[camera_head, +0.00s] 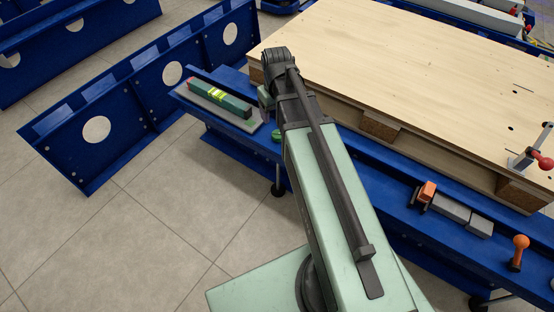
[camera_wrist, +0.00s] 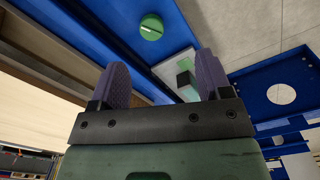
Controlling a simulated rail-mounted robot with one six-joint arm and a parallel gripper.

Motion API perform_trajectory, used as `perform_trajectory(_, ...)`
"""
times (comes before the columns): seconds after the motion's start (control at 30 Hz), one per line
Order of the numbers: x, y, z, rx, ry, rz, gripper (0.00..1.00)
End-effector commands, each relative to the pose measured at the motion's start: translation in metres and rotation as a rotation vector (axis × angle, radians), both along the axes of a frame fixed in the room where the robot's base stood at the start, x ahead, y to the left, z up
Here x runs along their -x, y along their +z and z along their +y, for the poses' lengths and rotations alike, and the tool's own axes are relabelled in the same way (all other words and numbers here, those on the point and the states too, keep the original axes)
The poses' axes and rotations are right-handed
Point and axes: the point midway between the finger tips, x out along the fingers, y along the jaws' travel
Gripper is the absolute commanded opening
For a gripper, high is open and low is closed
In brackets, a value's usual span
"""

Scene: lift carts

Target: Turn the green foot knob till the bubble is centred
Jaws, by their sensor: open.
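The green foot knob (camera_head: 277,135) sits at the edge of the blue cart frame (camera_head: 345,150), partly hidden by my arm in the head view. In the wrist view the knob (camera_wrist: 151,26) is a round green disc with a slot mark, beyond the fingertips. In the head view my wrist hides the fingers. The green spirit level (camera_head: 220,97) with yellow marks lies on a grey plate left of the knob. The bubble is too small to read.
A wooden board (camera_head: 410,75) lies on the cart close to the right of my wrist. Blue panels with round holes (camera_head: 97,129) stand at the left. An orange knob (camera_head: 521,243) and an orange-ended clamp (camera_head: 427,191) are at the right. Floor at the left front is clear.

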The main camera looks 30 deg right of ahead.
Motion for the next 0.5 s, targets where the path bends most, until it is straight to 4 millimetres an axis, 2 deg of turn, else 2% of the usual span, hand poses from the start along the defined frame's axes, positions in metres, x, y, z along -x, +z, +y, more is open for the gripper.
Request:
perform_trajectory(0.03, -0.014, -0.044, -0.010, 0.000, 0.047, 0.000, 0.71)
perform_trajectory(0.07, -0.021, -0.051, -0.015, 0.000, 0.090, 0.000, 0.71)
perform_trajectory(0.1, -0.032, -0.047, -0.020, 0.000, 0.178, 0.000, 0.71)
perform_trajectory(0.13, -0.035, -0.034, -0.020, 0.000, 0.238, 0.000, 0.71)
perform_trajectory(0.2, -0.031, -0.031, -0.018, 0.000, 0.324, 0.000, 0.71)
perform_trajectory(0.37, -0.030, -0.032, -0.018, 0.000, 0.356, 0.000, 0.71)
perform_trajectory(0.5, -0.030, -0.045, -0.018, 0.000, 0.355, 0.000, 0.71)
